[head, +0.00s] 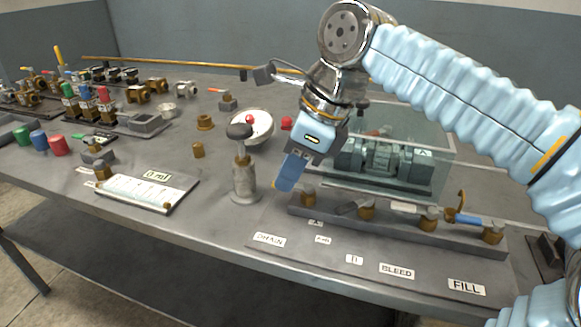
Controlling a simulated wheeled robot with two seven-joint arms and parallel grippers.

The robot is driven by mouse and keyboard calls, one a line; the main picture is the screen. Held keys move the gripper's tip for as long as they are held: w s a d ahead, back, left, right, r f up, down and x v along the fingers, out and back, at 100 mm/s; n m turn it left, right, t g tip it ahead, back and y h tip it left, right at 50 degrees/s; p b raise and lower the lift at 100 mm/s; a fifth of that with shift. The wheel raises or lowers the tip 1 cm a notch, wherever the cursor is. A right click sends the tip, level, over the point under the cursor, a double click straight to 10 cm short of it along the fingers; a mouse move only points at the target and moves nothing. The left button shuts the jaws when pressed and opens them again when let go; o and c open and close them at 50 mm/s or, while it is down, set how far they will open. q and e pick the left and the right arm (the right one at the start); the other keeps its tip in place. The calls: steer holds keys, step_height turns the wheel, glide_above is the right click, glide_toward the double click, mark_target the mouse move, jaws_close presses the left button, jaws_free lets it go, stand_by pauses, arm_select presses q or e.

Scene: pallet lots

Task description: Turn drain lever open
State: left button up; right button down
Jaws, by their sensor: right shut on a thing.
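My right gripper (302,156) points down at the left end of the valve manifold (401,223), which lies behind the label strip. It is shut on a blue handle (289,173), which I take as the drain lever; its blue end sticks out below the fingers, tilted. A brass valve body (308,197) stands just below and to the right. The DRAIN label (269,239) is in front of this end. The joint between handle and valve is too small to make out. My left gripper is not in view.
Another blue lever (469,220) is at the manifold's right end, near the FILL label (467,287). A clear case (425,165) stands close behind the manifold. A knobbed post (245,184) is left of my gripper. A gauge sheet (147,190) lies farther left.

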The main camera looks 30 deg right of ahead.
steer(key=n, duration=0.1)
steer(key=n+g, duration=0.1)
steer(key=n, duration=0.1)
steer(key=s+n, duration=0.1)
steer(key=shift+a+n+y, duration=0.25)
steer(key=shift+n+y, duration=0.05)
steer(key=shift+y, duration=0.1)
steer(key=n+g, duration=0.1)
steer(key=n, duration=0.2)
steer(key=shift+s+a+n+g, duration=0.1)
steer(key=shift+s+n+g, duration=0.2)
steer(key=shift+s+g, duration=0.1)
steer(key=n+g, duration=0.1)
steer(key=n, duration=0.1)
steer(key=s+n, duration=0.1)
steer(key=n, duration=0.1)
steer(key=shift+g, duration=0.4)
steer(key=shift+s+d+n+g+h, duration=0.2)
steer(key=shift+s+n+g, duration=0.05)
steer(key=shift+n, duration=0.75)
steer(key=shift+s+d+n+g+h, duration=0.15)
steer(key=shift+s+n+g+h, duration=0.1)
steer(key=shift+n, duration=0.75)
steer(key=c, duration=1.1)
jaws_free()
